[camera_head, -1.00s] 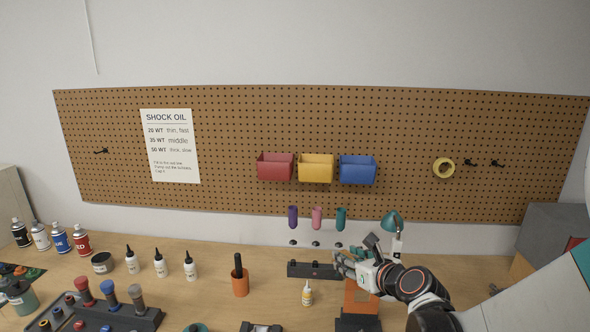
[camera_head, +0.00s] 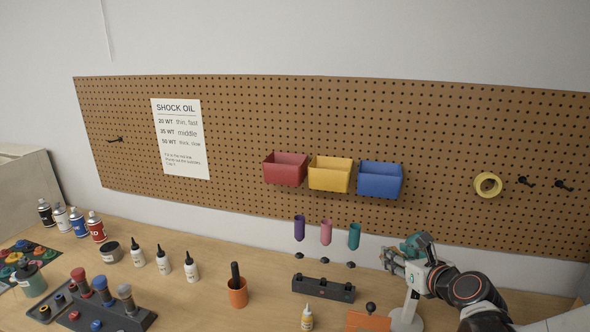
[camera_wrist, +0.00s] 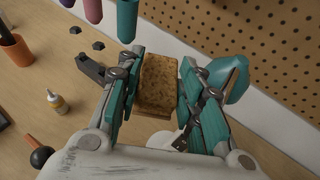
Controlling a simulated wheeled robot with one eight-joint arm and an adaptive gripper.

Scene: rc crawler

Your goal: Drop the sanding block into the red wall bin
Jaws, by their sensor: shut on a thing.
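The sanding block is a brown, speckled block (camera_wrist: 158,85) between the two teal fingers of my gripper (camera_wrist: 160,90) in the wrist view. My gripper is shut on it, with a finger against each side. In the head view my gripper (camera_head: 394,262) is at the lower right, above the bench and below the pegboard; the block is hard to make out there. The red wall bin (camera_head: 285,170) hangs on the pegboard, up and to the left of my gripper. It is the leftmost of three bins and its top is open.
A yellow bin (camera_head: 330,176) and a blue bin (camera_head: 380,181) hang right of the red one. Purple, pink and teal tubes (camera_head: 354,236) hang below them. A teal lamp (camera_head: 418,243) stands by my gripper. A black rack (camera_head: 323,289) and bottles are on the bench.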

